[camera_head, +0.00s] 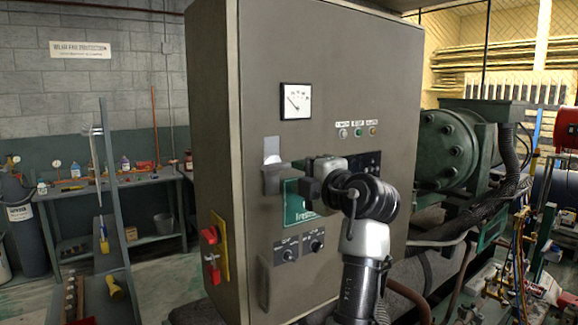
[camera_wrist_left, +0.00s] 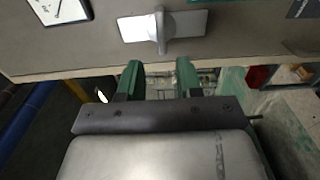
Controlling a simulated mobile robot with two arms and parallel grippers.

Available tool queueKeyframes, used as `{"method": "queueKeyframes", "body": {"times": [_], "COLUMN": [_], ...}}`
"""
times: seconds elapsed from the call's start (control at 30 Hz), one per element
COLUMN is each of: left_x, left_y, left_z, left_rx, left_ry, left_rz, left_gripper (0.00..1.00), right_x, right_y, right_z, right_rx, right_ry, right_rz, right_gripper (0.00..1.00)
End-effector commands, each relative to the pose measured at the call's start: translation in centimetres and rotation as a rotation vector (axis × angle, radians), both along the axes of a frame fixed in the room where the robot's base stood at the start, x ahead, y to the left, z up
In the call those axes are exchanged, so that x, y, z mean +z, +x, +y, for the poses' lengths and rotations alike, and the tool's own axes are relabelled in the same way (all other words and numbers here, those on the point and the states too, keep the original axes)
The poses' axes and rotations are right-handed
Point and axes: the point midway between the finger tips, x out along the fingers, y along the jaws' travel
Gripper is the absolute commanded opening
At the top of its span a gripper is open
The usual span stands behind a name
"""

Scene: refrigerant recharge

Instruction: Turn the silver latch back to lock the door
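The silver latch (camera_head: 271,151) is on the front of the grey cabinet door (camera_head: 345,75), below and left of the gauge. Its plate stands upright, with a grip sticking out lower down. In the left wrist view the latch (camera_wrist_left: 188,25) shows whole, its raised grip across the middle of the plate. My left gripper (camera_head: 297,171) is in front of the door, close to the latch on its right in the head view. Its two green fingers (camera_wrist_left: 160,80) are apart with nothing between them, and the latch lies beyond their tips. My right gripper is not in view.
The door also carries a gauge (camera_head: 296,101), small lamps (camera_head: 358,132), a green label (camera_head: 296,208) and two dark knobs (camera_head: 301,246). A red switch (camera_head: 212,237) sits on the cabinet's left side. Green machinery (camera_head: 447,150) stands to the right. A workbench (camera_head: 120,181) is behind left.

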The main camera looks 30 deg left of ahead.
Motion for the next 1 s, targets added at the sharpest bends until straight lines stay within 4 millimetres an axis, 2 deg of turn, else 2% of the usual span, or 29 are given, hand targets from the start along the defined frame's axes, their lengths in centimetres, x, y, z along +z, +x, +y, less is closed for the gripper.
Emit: {"method": "queueKeyframes", "body": {"times": [0.5, 0.53, 0.7, 0.77, 1.0], "left_x": [0.4, 0.2, -0.1, -0.1, -0.1], "left_y": [2.5, 2.5, 2.5, 2.5, 2.5], "left_z": [5.9, 6.0, 5.8, 5.8, 5.8], "left_rx": [0.001, -0.001, -0.002, -0.002, -0.003], "left_ry": [0.003, 0.002, 0.002, 0.002, 0.032], "left_rz": [0.006, 0.006, 0.004, 0.004, 0.078], "left_gripper": [0.35, 0.34, 0.08, 0.00, 0.00], "right_x": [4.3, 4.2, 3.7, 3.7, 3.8], "right_y": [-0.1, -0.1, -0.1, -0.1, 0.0], "right_z": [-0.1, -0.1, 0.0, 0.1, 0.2], "right_rx": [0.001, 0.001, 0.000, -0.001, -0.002], "right_ry": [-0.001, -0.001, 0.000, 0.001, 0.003], "right_rz": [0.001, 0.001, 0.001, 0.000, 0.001], "right_gripper": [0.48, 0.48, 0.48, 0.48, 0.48]}}
